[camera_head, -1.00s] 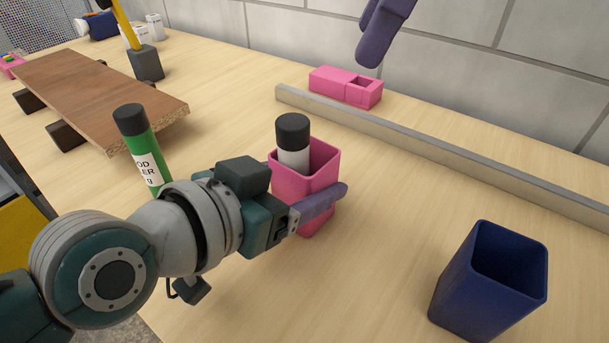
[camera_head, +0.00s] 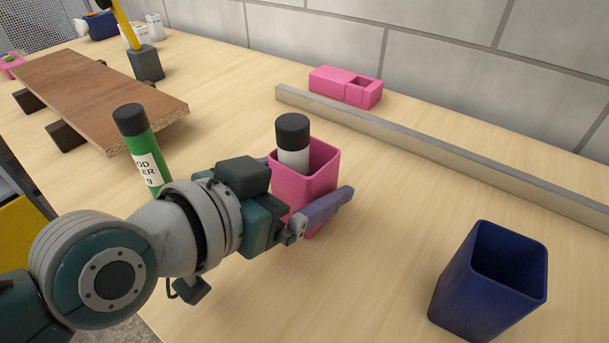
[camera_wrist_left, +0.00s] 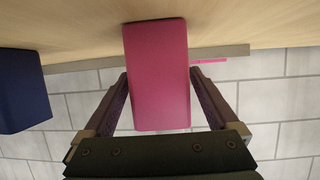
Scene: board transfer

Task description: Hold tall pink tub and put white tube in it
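The tall pink tub (camera_head: 322,176) stands upright on the table in the middle of the head view. The white tube (camera_head: 294,159) with a black cap is inside it, with its upper part above the rim; its lower part is hidden by the wall. My left gripper (camera_head: 308,188) is open, one finger on either side of the tub. In the left wrist view the pink tub (camera_wrist_left: 158,75) lies between the fingers (camera_wrist_left: 160,95), with a gap on both sides. My right gripper is not in view.
A dark blue tub (camera_head: 488,285) stands at the front right. A green tube (camera_head: 143,150) with a black cap stands left of my gripper. A brown board (camera_head: 95,92) lies on blocks at the left. A grey rail (camera_head: 440,150) and a pink box (camera_head: 345,88) are behind.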

